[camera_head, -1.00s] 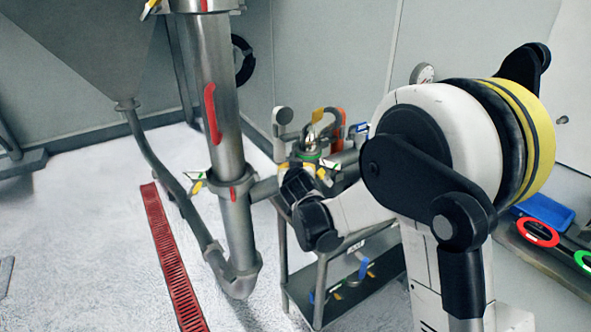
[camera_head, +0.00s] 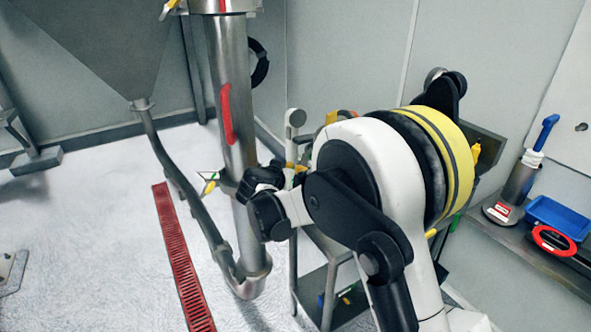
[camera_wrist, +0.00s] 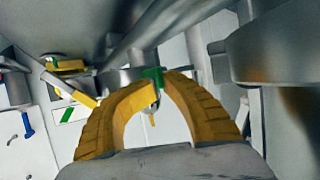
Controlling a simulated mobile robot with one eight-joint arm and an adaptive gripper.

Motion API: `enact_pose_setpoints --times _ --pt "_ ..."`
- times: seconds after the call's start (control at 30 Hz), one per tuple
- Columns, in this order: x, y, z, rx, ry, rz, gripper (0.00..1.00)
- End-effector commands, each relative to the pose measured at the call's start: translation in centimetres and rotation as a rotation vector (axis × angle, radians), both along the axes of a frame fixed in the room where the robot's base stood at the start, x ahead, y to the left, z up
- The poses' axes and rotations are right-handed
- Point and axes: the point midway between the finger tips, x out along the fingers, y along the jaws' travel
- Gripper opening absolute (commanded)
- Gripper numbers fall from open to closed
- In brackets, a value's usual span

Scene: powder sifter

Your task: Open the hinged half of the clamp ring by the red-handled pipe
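The steel pipe (camera_head: 229,58) with the red handle (camera_head: 227,113) stands left of my arm in the head view. A clamp ring (camera_head: 226,184) circles it low down, with a yellow, white and green lever (camera_head: 209,182) on its left side. My gripper is at the pipe's right, largely hidden by my wrist in the head view. In the wrist view, the yellow fingers of my gripper (camera_wrist: 160,80) arch together with their tips close. A small green piece (camera_wrist: 153,75) shows at the tips; whether they hold it is unclear. A yellow lever (camera_wrist: 75,92) lies to their left.
A steel trolley (camera_head: 317,283) with shelves stands behind and below my arm. A wall shelf (camera_head: 510,243) at the right bears a blue tray (camera_head: 556,217) and a red ring (camera_head: 554,240). A red floor grate (camera_head: 184,265) runs left of the pipe; floor farther left is open.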

Motion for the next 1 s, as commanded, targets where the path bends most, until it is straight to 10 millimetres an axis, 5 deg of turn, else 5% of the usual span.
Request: enact_pose_setpoints --times 0.27,0.4,0.77,1.0 --pt "-0.1 0.2 -0.3 0.006 0.004 0.002 0.00" --pt "-0.1 0.2 -0.3 0.006 0.004 0.001 0.32" --pt "-0.1 0.1 -0.1 0.002 0.001 0.001 0.32" --pt "-3.1 1.6 1.3 0.002 0.002 0.005 0.32"
